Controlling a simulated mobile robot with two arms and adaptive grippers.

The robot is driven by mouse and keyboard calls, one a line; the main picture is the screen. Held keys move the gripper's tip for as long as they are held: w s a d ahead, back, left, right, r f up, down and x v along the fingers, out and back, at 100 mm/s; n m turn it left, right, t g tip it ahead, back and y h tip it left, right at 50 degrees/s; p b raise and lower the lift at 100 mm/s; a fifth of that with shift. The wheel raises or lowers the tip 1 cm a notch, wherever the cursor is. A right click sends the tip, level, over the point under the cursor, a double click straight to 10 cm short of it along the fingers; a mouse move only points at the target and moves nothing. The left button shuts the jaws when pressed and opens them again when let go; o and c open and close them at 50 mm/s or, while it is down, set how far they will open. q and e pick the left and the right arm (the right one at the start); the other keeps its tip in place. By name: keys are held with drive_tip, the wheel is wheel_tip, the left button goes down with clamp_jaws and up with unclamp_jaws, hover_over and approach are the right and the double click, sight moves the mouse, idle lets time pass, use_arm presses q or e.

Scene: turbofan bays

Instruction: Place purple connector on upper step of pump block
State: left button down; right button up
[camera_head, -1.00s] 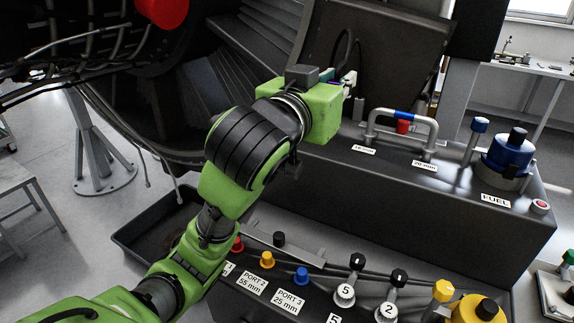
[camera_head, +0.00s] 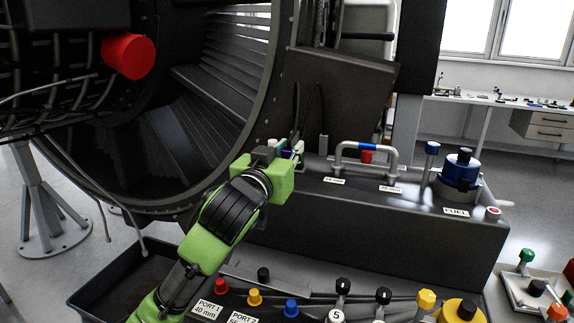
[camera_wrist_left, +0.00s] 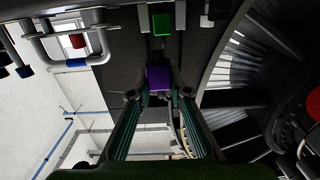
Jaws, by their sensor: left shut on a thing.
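My left gripper (camera_head: 292,152) is at the left end of the upper step of the pump block (camera_head: 415,222). In the left wrist view its fingers (camera_wrist_left: 158,94) are shut on the purple connector (camera_wrist_left: 158,78), a small purple box. In the head view only a small bit of purple shows at the fingertips. A green block (camera_wrist_left: 162,24) sits ahead of the connector in the wrist view, with a dark gap between them. I cannot tell whether the purple connector touches the step. My right gripper is not in view.
A grey pipe handle with a blue band (camera_head: 367,145) stands right of the gripper. A blue fuel cap (camera_head: 460,170) stands farther right. Several coloured knobs, including a yellow one (camera_head: 254,297), line the lower front. The big round engine casing (camera_head: 262,90) rises close on the left.

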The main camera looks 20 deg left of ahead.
use_arm(q)
drive_tip(key=shift+w+a+f, duration=0.15)
drive_tip(key=shift+w+f, duration=0.15)
drive_tip(key=shift+w+a+f, duration=0.1)
drive_tip(key=shift+w+f, duration=0.05)
drive_tip(key=shift+f, duration=0.15)
drive_tip(key=f, duration=0.3)
drive_tip(key=shift+w+a+f+p, duration=0.1)
drive_tip(key=shift+w+a+p, duration=0.1)
drive_tip(key=shift+p, duration=0.2)
drive_tip(key=shift+f, duration=0.15)
drive_tip(key=shift+d, duration=0.1)
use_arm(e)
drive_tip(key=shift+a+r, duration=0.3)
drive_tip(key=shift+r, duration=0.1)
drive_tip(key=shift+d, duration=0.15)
use_arm(q)
drive_tip(key=shift+f, duration=0.2)
drive_tip(key=c, duration=1.9)
unclamp_jaws()
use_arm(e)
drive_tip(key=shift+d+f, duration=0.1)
